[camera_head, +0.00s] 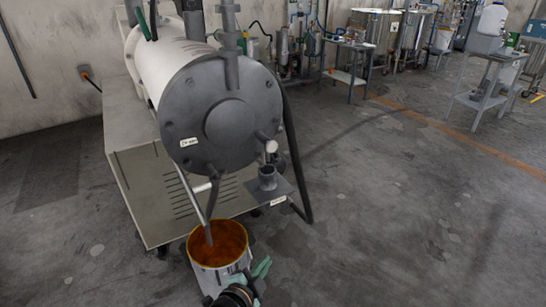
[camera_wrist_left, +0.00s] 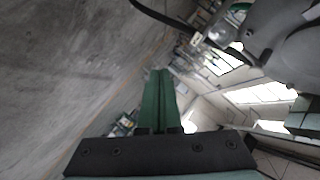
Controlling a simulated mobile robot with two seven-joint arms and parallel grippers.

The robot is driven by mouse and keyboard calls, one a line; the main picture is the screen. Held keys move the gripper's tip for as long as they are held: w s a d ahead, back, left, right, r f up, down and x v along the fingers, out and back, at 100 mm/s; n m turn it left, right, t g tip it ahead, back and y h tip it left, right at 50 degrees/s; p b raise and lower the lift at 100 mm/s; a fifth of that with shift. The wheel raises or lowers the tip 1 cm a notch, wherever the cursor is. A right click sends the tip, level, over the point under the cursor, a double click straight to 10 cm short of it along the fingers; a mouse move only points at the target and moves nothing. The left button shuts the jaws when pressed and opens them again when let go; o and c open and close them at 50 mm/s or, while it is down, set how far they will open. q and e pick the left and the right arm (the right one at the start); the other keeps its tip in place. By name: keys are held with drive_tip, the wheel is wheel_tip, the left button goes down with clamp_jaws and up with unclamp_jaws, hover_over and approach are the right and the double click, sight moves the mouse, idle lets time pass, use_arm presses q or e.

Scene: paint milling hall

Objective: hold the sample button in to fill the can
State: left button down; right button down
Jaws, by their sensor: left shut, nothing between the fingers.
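The can (camera_head: 217,252) stands on the floor in front of the mill (camera_head: 222,118). It has a yellow rim and orange paint colour inside; the fill level is unclear. A slanted pipe (camera_head: 208,228) from the mill ends over the can's mouth. A short rod with a pale round end (camera_head: 271,146) sticks out of the mill's lower right front; I cannot tell whether it is the sample button. My left gripper (camera_head: 263,268) is low, just right of the can, apart from the rod. Its green fingers (camera_wrist_left: 158,98) are shut and empty in the left wrist view. My right gripper is out of view.
A small bracket with a dark cup-like fitting (camera_head: 267,178) juts from the mill's right side, with a black hose (camera_head: 296,160) behind it. Work tables (camera_head: 347,60) and tanks stand at the back. The floor to the right (camera_head: 400,200) is clear.

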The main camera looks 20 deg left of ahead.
use_arm(q)
drive_tip(key=w+a+r+m+t+y, duration=0.1)
drive_tip(key=w+r+m+t, duration=0.1)
drive_tip(key=w+r, duration=0.3)
drive_tip(key=w+a+r+m+t+y, duration=0.1)
drive_tip(key=w+r+m, duration=0.3)
drive_tip(key=r, duration=0.7)
drive_tip(key=shift+w+r+t+y, duration=0.3)
drive_tip(key=shift+w+t, duration=0.15)
drive_tip(key=shift+t, duration=0.25)
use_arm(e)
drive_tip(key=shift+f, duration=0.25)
use_arm(q)
drive_tip(key=shift+d, duration=0.1)
